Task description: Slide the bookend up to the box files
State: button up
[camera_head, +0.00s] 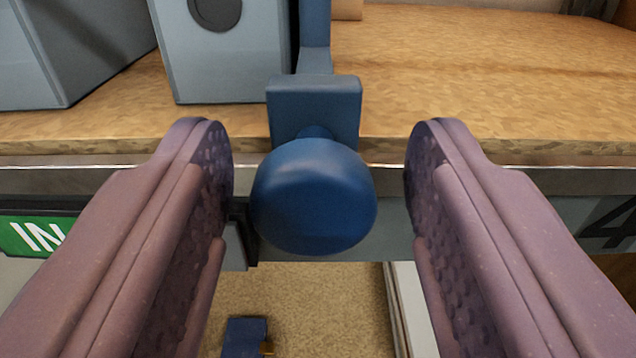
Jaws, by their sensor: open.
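The blue bookend (314,100) stands on the wooden shelf at the picture's middle, with an upright blue plate behind. Its round blue knob (313,197) sticks out toward me past the shelf's front edge. My gripper (318,165) is open, with one mauve finger on each side of the knob and a gap on both sides. Grey box files (228,60) stand on the shelf to the left of the bookend. The nearest one, with a dark round hole, is close to the blue plate; I cannot tell whether they touch. The file at far left leans or sits turned.
The shelf (480,85) is bare to the right of the bookend, apart from a tan object (347,9) at the back. A small blue object (245,337) lies below.

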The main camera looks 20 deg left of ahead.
jog(key=b+v, duration=0.1)
jog(key=v, duration=0.6)
